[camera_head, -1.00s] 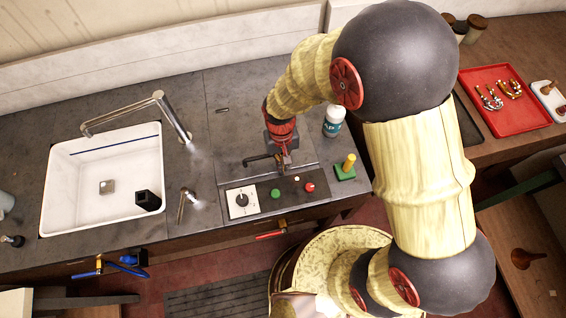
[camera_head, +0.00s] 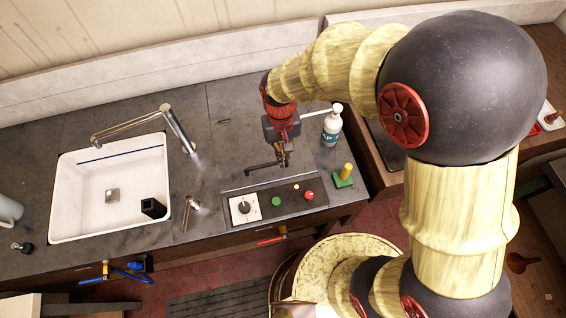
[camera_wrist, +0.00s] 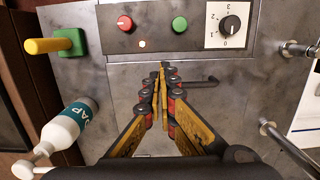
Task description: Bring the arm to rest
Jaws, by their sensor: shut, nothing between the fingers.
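My gripper (camera_head: 284,160) hangs over the counter behind the control panel, and in the wrist view its yellow fingers (camera_wrist: 161,68) meet at the tips with nothing between them. My arm arches up and to the right from there in the head view. A dark bent rod (camera_head: 262,166) lies just beside the fingertips; it also shows behind them in the wrist view (camera_wrist: 200,82). I cannot tell whether the fingers touch it.
A soap bottle (camera_head: 331,126) stands close to the right of my gripper. A green block with a yellow handle (camera_head: 344,177) sits near the front edge. The control panel (camera_head: 278,201) has a dial and buttons. A white sink (camera_head: 112,222) and faucet (camera_head: 178,130) are at left.

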